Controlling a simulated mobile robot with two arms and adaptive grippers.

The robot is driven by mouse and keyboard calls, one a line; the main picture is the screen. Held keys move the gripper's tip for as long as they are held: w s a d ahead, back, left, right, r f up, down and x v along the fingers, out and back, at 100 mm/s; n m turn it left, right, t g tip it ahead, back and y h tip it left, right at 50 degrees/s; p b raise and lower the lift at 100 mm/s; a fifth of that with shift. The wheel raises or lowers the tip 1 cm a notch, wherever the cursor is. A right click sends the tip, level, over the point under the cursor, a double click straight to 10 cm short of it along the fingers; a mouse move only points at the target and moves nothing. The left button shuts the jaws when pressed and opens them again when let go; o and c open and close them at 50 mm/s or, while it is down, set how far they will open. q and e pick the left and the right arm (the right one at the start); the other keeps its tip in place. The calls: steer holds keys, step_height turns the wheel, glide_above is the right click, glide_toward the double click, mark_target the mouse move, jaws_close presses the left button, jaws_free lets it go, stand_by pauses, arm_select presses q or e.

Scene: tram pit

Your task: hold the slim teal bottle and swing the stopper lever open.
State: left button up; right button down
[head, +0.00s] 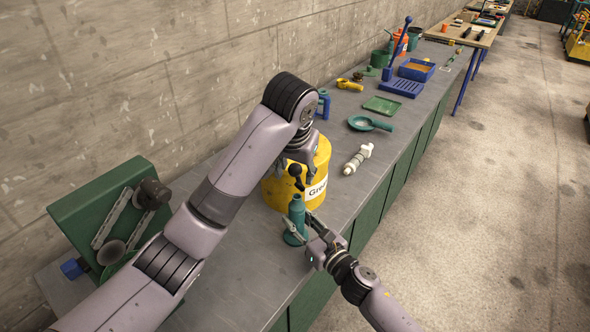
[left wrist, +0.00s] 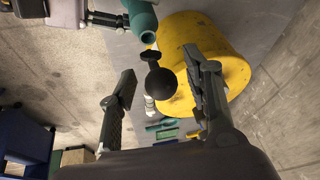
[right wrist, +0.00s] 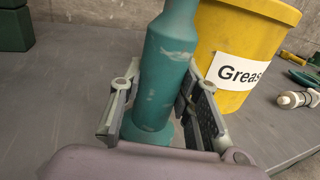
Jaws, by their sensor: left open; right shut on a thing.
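The slim teal bottle (head: 297,213) stands upright on the grey bench. My right gripper (head: 299,230) is shut around its body, with one finger on each side in the right wrist view (right wrist: 160,85). The stopper lever, a dark stalk with a black ball knob (head: 295,170), is at the top of the bottle. My left gripper (head: 301,180) is open above the bottle. In the left wrist view the ball knob (left wrist: 160,83) lies between its spread fingers, with a gap on both sides. The bottle's teal neck (left wrist: 143,22) is at the top there.
A yellow grease bucket (head: 313,185) stands close behind the bottle. A green metal box (head: 100,215) stands by the wall at left. A white fitting (head: 358,158), a green round pan (head: 370,123) and blue trays (head: 416,69) lie farther along. The bench front near the bottle is clear.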

arm_select(q)
steer(key=shift+r, duration=0.15)
arm_select(e)
steer(key=shift+f, duration=0.15)
arm_select(q)
steer(key=shift+s+r, duration=0.1)
steer(key=shift+r, duration=0.25)
steer(key=v, duration=1.1)
steer(key=shift+s, duration=0.2)
steer(key=shift+w, duration=0.1)
arm_select(e)
steer(key=c, duration=1.1)
jaws_free()
